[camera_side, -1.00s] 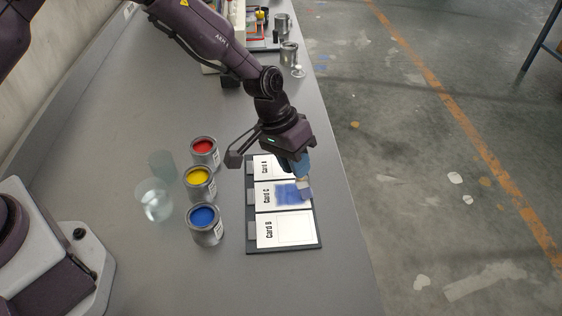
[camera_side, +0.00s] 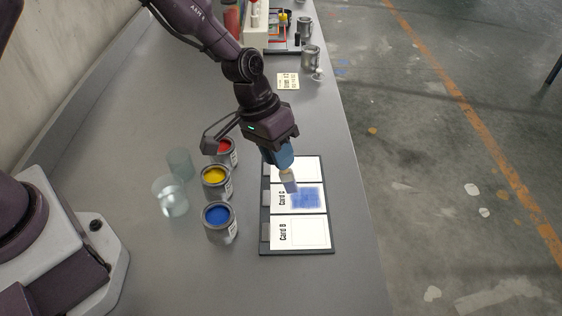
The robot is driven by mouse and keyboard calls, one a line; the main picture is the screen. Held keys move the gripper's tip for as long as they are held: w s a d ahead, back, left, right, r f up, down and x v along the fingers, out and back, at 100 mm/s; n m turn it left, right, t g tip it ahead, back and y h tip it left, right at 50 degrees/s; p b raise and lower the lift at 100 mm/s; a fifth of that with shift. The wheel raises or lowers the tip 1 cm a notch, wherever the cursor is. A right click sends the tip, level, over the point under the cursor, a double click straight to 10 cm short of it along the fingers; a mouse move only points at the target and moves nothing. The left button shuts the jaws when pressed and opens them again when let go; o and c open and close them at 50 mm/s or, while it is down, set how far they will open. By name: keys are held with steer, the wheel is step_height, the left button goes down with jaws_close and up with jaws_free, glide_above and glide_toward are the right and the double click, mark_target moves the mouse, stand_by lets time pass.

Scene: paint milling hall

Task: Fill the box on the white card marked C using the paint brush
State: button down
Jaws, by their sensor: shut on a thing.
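The white card marked C (camera_side: 282,202) lies in the middle of a dark board, between two other white cards. Its box (camera_side: 309,199) is covered with blue paint, somewhat uneven in tone. My gripper (camera_side: 277,150) is shut on the paint brush (camera_side: 287,178) and holds it tilted, bristles down. The bluish bristle end shows over the left part of card C, near the left edge of the blue patch. I cannot tell whether it touches the card. The paint cans stand to the left: red (camera_side: 224,147), partly hidden by my gripper, yellow (camera_side: 215,176) and blue (camera_side: 218,215).
Two clear glasses (camera_side: 170,196) stand left of the cans. Card B (camera_side: 302,233) has an empty box; the third card (camera_side: 311,168) is partly hidden. A small note (camera_side: 288,81) and metal cans (camera_side: 310,57) lie farther back. The bench's right edge runs close beside the board.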

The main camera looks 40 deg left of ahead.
steer(key=shift+r, duration=2.35)
